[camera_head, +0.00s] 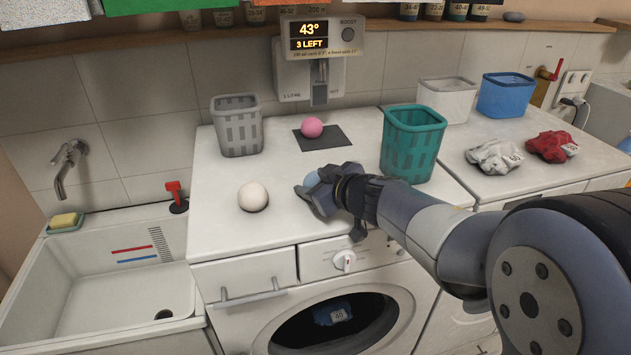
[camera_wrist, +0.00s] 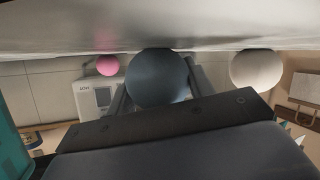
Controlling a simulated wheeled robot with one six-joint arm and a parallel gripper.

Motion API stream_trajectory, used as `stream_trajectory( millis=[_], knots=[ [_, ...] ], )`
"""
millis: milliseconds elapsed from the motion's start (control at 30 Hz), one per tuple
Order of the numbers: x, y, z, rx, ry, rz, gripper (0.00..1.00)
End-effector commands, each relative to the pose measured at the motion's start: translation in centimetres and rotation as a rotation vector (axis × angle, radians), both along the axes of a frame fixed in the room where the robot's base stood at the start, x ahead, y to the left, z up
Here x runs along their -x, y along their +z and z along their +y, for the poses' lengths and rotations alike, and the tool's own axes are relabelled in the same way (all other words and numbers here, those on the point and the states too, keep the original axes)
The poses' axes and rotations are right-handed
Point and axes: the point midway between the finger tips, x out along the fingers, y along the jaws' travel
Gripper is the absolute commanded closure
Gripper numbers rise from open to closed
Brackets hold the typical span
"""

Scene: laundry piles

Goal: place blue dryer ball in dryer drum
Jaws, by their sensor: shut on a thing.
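The blue dryer ball (camera_head: 311,179) is on the white machine top, mostly hidden behind my gripper (camera_head: 318,192) in the head view. In the wrist view, which is upside down, the ball (camera_wrist: 157,78) sits between the two fingers of my gripper (camera_wrist: 160,90), which is shut on it. The ball appears to touch or nearly touch the top. The dryer drum (camera_head: 292,335) is the dark round opening in the machine's front, below my gripper. A blue item marked 40 (camera_head: 332,314) lies inside it.
A white ball (camera_head: 253,197) lies left of my gripper; a pink ball (camera_head: 312,127) rests on a dark mat behind. A teal basket (camera_head: 411,145) stands close to my arm on the right. A grey basket (camera_head: 237,125) is back left. A sink (camera_head: 60,265) is at left.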

Motion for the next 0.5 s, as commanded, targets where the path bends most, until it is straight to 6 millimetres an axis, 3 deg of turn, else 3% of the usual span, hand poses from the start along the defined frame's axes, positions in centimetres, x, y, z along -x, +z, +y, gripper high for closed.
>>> stream_trajectory(
  millis=[33, 67, 100, 300, 500],
  knots=[
    [0.00, -0.27, 0.00, -0.001, 0.000, 0.001, 0.72],
    [0.00, -0.20, 0.00, 0.000, 0.000, 0.000, 0.48],
    [0.00, -0.16, 0.00, 0.000, 0.000, 0.000, 0.45],
    [0.00, -0.16, 0.00, 0.000, 0.000, 0.000, 0.29],
    [0.00, -0.16, 0.00, 0.000, 0.000, 0.000, 0.28]
  ],
)
